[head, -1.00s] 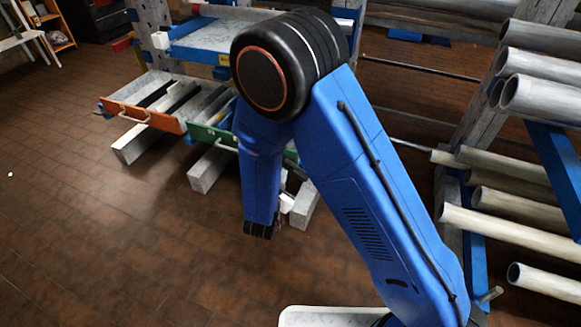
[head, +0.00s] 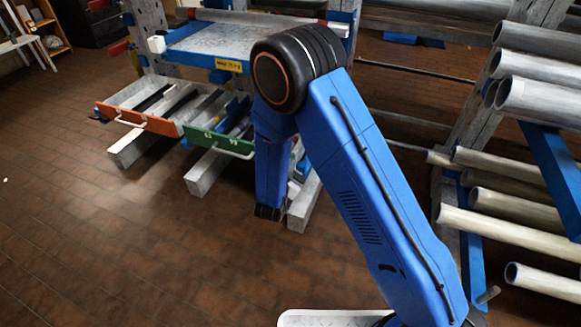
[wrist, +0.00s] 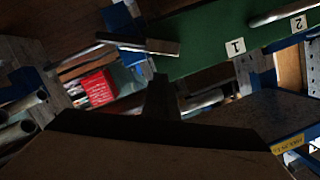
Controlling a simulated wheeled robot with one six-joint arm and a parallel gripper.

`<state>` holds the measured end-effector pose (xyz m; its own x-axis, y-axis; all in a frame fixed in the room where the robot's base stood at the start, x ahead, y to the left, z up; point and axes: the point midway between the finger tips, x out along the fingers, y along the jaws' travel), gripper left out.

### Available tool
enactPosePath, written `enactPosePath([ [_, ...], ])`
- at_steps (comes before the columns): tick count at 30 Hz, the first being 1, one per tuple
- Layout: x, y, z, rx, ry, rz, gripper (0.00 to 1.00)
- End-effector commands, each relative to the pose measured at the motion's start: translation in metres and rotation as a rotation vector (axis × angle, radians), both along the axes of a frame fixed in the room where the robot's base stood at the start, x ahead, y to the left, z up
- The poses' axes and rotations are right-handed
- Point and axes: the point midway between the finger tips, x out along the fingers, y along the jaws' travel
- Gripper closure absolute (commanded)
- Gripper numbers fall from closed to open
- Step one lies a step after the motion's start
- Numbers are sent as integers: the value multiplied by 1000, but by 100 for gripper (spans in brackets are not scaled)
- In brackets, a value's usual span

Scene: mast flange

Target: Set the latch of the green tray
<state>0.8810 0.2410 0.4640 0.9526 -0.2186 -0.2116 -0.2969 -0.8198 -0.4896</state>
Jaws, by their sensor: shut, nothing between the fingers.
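The green tray (head: 218,141) is a low drawer-like tray with a green front and pale handle, beside an orange-fronted tray. Its green front (wrist: 215,40) also fills the upper right of the wrist view, with white labels 1 and 2 and part of the handle. A flat grey bar (wrist: 150,46) lies at the left end of that front, next to a blue part; it may be the latch, but I cannot tell its setting. My gripper (wrist: 160,92) is shut and empty, a dark shape below the bar, apparently apart from it.
An orange-fronted tray (head: 139,118) sits left of the green one. A blue-edged shelf (head: 208,46) is above them. Grey pipes (head: 545,100) fill the rack at right. A red box (wrist: 97,87) shows in the wrist view. The brown floor (head: 110,240) in front is clear.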

Motion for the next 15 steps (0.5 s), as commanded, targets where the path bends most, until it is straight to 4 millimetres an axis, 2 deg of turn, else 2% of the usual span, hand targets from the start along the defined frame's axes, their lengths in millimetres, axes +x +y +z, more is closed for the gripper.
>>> enactPosePath([
  [6, 3, 9, -17, 0, 0, 0, 100],
  [15, 4, 12, -22, 0, 1, -1, 100],
])
